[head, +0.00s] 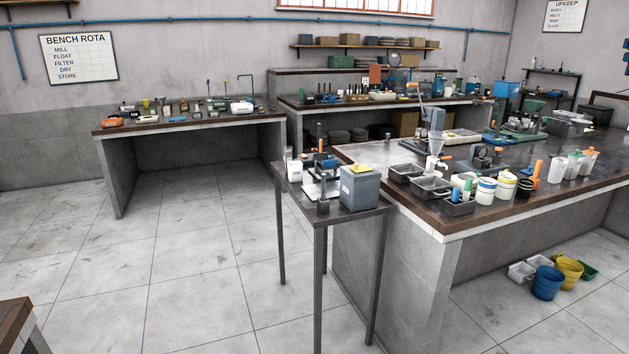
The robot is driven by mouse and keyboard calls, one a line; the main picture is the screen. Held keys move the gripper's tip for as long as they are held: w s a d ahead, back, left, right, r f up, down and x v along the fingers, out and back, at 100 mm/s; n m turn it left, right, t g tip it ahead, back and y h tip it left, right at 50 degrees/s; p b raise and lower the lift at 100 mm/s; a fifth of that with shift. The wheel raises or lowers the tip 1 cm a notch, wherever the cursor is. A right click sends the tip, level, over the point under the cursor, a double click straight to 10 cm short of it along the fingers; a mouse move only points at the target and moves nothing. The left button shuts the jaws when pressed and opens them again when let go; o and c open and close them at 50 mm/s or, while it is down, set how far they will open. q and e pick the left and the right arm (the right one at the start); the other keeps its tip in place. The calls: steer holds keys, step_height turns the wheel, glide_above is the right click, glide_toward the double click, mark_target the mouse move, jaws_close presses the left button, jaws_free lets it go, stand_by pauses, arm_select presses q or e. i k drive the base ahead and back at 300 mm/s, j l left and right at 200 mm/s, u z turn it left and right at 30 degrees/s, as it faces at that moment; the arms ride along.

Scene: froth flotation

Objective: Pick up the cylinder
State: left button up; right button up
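No single cylinder stands out clearly. Several cylinder-shaped things stand on the large dark-topped bench (515,212) at the right. A pale translucent cylindrical vessel (557,174) stands near its right front part, beside a vessel with a green top (574,165) and one with an orange top (589,160). A white jar with a blue band (486,192) and a white jar with yellow (505,186) stand further left. I cannot tell which one is the task's cylinder. Neither of my grippers is in view.
A small dark stand (295,191) with a grey box (360,188) adjoins the bench's left end. Grey trays (430,187) sit near that end. Blue (547,283) and yellow buckets (569,271) stand on the floor at right. The tiled floor (190,255) at left is clear.

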mark_target(288, 151)
steer(key=i+j+z, duration=0.15)
steer(key=i+j, duration=0.15)
steer(key=i+j+z, duration=0.2)
steer(key=j, duration=0.3)
steer(key=i+j+z, duration=0.15)
steer(key=i+j, duration=0.15)
steer(key=j, duration=0.15)
